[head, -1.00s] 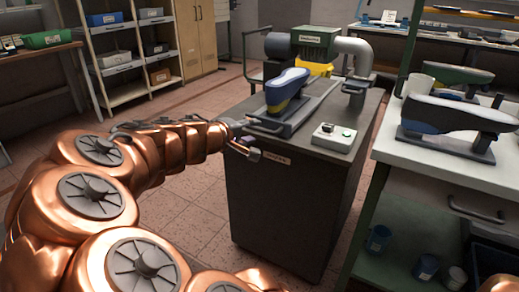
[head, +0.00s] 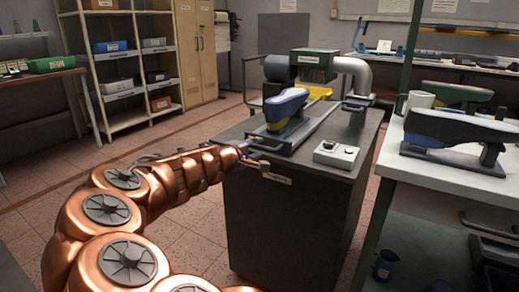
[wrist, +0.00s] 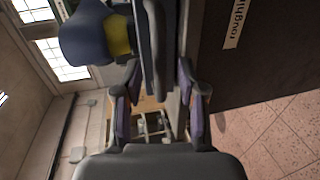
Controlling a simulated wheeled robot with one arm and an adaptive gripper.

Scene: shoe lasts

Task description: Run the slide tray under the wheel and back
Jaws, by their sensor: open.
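The slide tray (head: 300,132) lies on top of the dark machine cabinet, with a looped handle (head: 266,144) at its near end. A blue shoe last with a yellow lower part (head: 287,106) stands on the tray; it also shows at the upper left of the wrist view (wrist: 84,38). The wheel's green housing (head: 314,62) is behind the tray; I cannot make out the wheel itself. My gripper (head: 252,158) is open at the cabinet's near edge, close to the handle. In the wrist view its fingers (wrist: 160,108) are apart; whether the handle lies between them is unclear.
A control box (head: 337,154) sits on the cabinet top right of the tray. A grey duct pipe (head: 355,72) rises behind. A white bench (head: 450,172) with another last (head: 455,130) stands close at the right. Tiled floor is open at left.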

